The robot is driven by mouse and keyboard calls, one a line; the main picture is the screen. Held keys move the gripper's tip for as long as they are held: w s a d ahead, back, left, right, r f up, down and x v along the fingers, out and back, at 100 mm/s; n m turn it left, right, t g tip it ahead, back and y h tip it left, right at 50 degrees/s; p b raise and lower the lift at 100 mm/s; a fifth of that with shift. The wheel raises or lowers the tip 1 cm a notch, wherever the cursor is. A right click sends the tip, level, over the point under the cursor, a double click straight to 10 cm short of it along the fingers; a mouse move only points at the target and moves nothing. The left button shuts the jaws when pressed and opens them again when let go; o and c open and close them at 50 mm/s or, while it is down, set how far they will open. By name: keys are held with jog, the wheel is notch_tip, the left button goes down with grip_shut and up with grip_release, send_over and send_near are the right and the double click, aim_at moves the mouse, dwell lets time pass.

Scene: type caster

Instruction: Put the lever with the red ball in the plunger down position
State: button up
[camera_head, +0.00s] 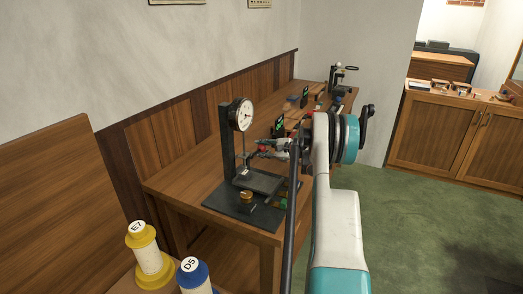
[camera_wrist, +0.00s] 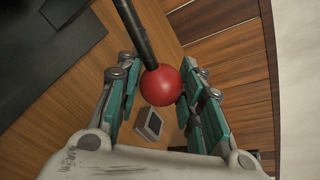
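The red ball (camera_wrist: 161,86) sits at the end of a black lever rod (camera_wrist: 135,32) in the wrist view. My gripper (camera_wrist: 161,75) has its teal-padded fingers apart, one on each side of the ball. The ball lies between the fingertips, with a narrow gap at the left finger; contact on the right is unclear. In the head view, my gripper (camera_head: 272,148) is beside the dial gauge (camera_head: 242,114) on its black stand (camera_head: 227,145). My arm hides much of the lever there.
The stand's black base (camera_head: 222,203) rests on the wooden bench (camera_head: 172,183). More small devices stand farther along the bench. A yellow spool (camera_head: 150,262) and a blue spool (camera_head: 195,275) are at the front. A small grey block (camera_wrist: 148,123) shows below the ball.

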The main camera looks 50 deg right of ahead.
aim_at(261, 145)
grip_shut()
jog(key=shift+r, duration=0.25)
jog(key=shift+r+n+t+h+p, duration=0.35)
jog(key=shift+r+n+h, duration=0.25)
jog(key=shift+r+n, duration=0.85)
jog(key=shift+a+r+n+t+h, duration=0.2)
jog(key=shift+r+n, duration=0.45)
jog(key=shift+r, duration=0.1)
jog(key=shift+a+r+n+t+h, duration=0.15)
jog(key=shift+a+r+n+h, duration=0.05)
jog(key=shift+r+n, duration=0.5)
jog(key=o, duration=1.1)
grip_release()
jog(key=shift+s+a+r, duration=0.1)
jog(key=shift+a, duration=0.05)
